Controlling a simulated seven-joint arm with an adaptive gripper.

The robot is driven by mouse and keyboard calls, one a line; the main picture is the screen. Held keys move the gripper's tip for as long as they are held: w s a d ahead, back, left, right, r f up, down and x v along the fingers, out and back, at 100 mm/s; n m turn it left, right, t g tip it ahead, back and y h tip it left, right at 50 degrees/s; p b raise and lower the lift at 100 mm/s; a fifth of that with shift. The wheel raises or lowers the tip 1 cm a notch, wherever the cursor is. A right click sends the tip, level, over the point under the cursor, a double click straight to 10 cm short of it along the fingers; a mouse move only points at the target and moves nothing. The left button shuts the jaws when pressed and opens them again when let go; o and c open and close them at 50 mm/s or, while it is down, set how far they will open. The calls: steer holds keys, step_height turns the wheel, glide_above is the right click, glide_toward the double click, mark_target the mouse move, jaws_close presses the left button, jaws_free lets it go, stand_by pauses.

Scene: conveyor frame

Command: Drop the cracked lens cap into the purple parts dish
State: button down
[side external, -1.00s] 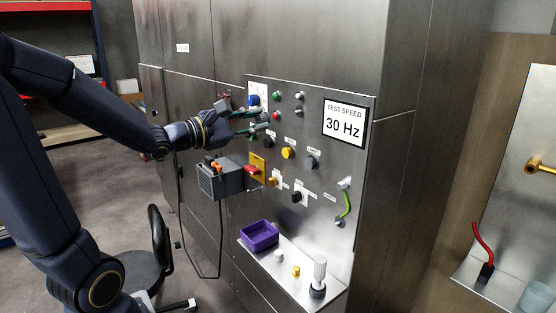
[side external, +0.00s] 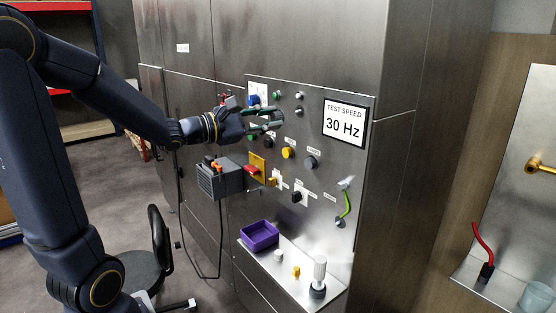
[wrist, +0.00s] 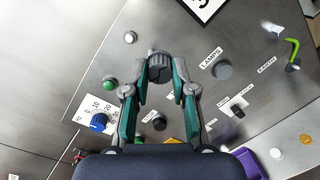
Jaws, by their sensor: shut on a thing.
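My gripper (side external: 275,119) is at the upper part of the steel panel, below the green and white buttons. In the wrist view, my gripper (wrist: 166,75) has its green fingers closed on a dark grey ribbed round cap (wrist: 159,66). I take this to be the lens cap; no crack can be made out. The fingers largely hide it in the side view, and I cannot tell whether it still touches the panel. The purple parts dish (side external: 248,243) sits on the ledge below the panel, well below my gripper. Its edge shows in the wrist view (wrist: 248,160).
The ledge also holds a white cap (side external: 278,256), a yellow piece (side external: 296,271) and a white-handled tool (side external: 319,275). A grey box (side external: 221,179) juts out left of the dish. A yellow button (side external: 288,152) and a grey cap (side external: 311,162) project from the panel.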

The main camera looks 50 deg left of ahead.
steer(key=shift+w+a+f+n+y, duration=0.3)
steer(key=shift+a+f, duration=1.2)
steer(key=shift+f, duration=4.15)
steer(key=shift+w+a+f+n+y, duration=0.35)
steer(key=shift+a+f, duration=1.2)
steer(key=shift+f, duration=4.05)
steer(key=shift+w+a+f+n+y, duration=0.1)
steer(key=shift+a+f+y, duration=0.9)
steer(key=shift+f, duration=4.65)
steer(key=shift+a+h, duration=0.5)
steer(key=shift+h, duration=0.05)
steer(key=c, duration=0.9)
jaws_free()
steer(key=shift+o, duration=0.2)
